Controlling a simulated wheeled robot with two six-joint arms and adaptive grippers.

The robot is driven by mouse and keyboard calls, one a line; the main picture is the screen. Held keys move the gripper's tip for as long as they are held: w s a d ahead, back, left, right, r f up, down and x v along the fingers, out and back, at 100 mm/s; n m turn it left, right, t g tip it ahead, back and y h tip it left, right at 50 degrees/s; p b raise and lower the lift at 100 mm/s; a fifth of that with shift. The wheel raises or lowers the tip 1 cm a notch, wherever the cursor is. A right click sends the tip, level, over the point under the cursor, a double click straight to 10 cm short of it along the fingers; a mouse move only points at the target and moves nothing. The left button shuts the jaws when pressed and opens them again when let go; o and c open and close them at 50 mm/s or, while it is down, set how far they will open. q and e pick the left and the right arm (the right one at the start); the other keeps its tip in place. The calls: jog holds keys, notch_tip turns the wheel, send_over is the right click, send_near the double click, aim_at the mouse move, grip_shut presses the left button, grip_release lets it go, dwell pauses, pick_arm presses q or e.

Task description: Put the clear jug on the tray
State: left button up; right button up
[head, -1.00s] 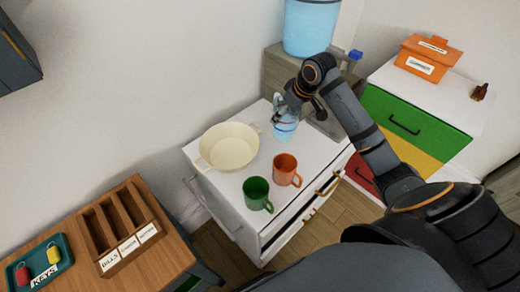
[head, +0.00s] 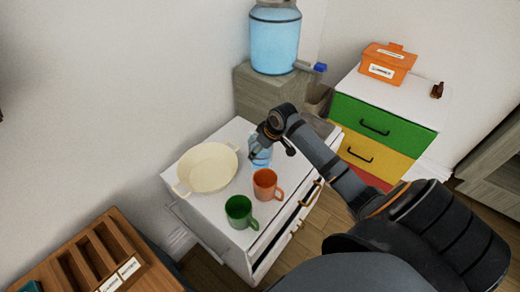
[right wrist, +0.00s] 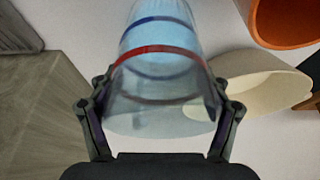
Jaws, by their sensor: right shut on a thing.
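The clear jug (head: 262,155) is bluish and see-through, at the back of the white cabinet top in the head view. The right wrist view shows it close up (right wrist: 160,85), with one red and one blue band. My right gripper (head: 262,138) is shut on it, with a finger on each side of it in the wrist view (right wrist: 160,118). I cannot tell whether the jug touches the cabinet top. A sliver of a teal tray (head: 30,287) shows at the lower left edge; no other tray is clear. My left gripper is out of view.
On the white cabinet top (head: 222,218) stand a cream two-handled bowl (head: 207,168), an orange mug (head: 265,184) and a green mug (head: 240,211). A blue water dispenser (head: 275,42) stands behind. A wooden sorter (head: 100,262) is at lower left.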

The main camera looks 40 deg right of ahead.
jog(key=o, duration=1.8)
jog(key=shift+f, duration=0.1)
jog(key=shift+c, duration=0.2)
